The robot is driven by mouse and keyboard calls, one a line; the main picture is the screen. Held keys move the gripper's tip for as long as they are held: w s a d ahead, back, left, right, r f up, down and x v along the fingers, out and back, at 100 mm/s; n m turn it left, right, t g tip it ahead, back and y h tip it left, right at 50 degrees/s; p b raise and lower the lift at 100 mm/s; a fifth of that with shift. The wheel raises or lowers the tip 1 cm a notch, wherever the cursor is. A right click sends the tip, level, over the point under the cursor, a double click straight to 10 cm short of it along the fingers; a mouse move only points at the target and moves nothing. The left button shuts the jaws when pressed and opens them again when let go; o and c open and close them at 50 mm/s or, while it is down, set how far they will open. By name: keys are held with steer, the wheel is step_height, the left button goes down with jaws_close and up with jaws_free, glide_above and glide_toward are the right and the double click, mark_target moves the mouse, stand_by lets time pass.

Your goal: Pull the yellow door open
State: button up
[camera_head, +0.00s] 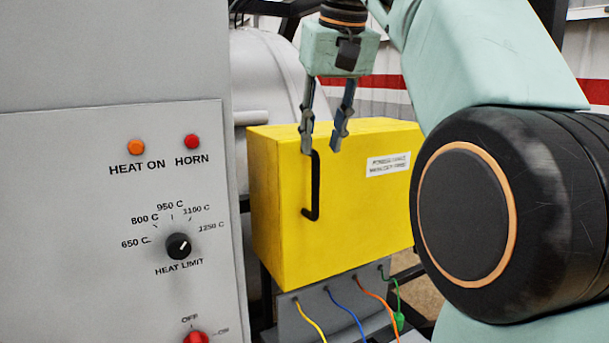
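The yellow door (350,245) is the front of a yellow box beside the grey control panel. It looks shut. A black upright bar handle (312,190) is on its left part, and a white label (388,164) is at its upper right. My gripper (320,150) points down from above, its two fingers apart and empty. The left fingertip is at the top end of the handle in the picture; I cannot tell whether it touches. The right fingertip is a little to the right of the handle, in front of the yellow face.
A grey control panel (60,230) with knobs and lamps stands close on the left. Several coloured cables (345,308) hang below the yellow box. A grey furnace cylinder (262,80) is behind. My arm covers much of the right side.

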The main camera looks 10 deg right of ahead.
mark_target(317, 175)
steer(key=b+x, duration=0.1)
steer(key=x, duration=0.9)
steer(key=shift+d+f+b, duration=0.1)
steer(key=shift+b, duration=0.3)
steer(key=shift+c, duration=0.3)
jaws_close()
